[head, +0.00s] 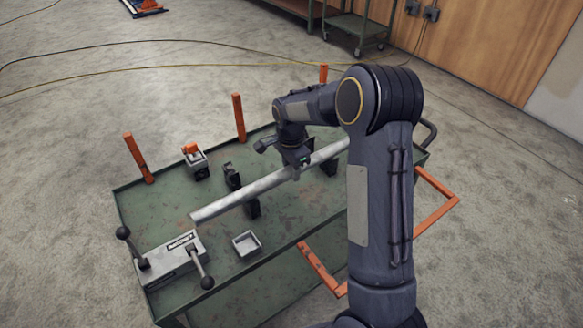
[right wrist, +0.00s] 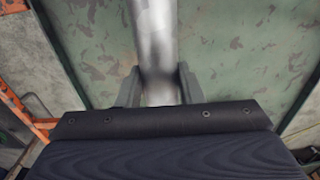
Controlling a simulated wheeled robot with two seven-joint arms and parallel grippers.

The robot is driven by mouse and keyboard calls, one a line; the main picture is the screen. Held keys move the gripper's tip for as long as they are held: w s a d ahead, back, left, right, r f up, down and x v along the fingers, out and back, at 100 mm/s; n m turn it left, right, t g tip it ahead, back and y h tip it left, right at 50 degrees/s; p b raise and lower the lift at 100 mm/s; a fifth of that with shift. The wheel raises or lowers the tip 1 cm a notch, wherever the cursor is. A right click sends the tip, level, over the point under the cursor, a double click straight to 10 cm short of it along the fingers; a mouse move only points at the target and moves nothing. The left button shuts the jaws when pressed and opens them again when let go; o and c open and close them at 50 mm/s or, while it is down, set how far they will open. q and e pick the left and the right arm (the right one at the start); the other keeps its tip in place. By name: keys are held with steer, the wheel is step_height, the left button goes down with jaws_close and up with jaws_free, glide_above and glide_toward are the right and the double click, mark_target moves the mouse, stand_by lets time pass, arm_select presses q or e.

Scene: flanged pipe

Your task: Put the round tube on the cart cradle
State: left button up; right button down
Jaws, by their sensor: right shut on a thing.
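The round tube (head: 235,198) is a long grey metal pipe lying lengthwise over the green cart (head: 180,218). My right gripper (head: 297,170) is shut on the tube near its middle. In the right wrist view the tube (right wrist: 155,35) runs between the two fingers of the right gripper (right wrist: 158,86). Black cradle supports stand on the cart top: one (head: 253,208) at the tube's near side and one (head: 232,176) behind it. Whether the tube touches them, I cannot tell. My arm hides the tube's right end. My left gripper is not in view.
A grey clamp block with lever handles (head: 172,258) stands at the cart's left end, close to the tube's end. A small open box (head: 246,243) and an orange-topped device (head: 195,161) are on the cart. Orange posts (head: 239,117) rise along its far edge.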

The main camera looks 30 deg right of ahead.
mark_target(291, 168)
steer(key=shift+f+b, duration=0.4)
steer(key=shift+f, duration=0.1)
steer(key=c, duration=1)
jaws_free()
steer(key=shift+o, duration=0.5)
steer(key=shift+s+a+r, duration=0.1)
steer(key=shift+a+r, duration=0.05)
steer(key=shift+r, duration=3.8)
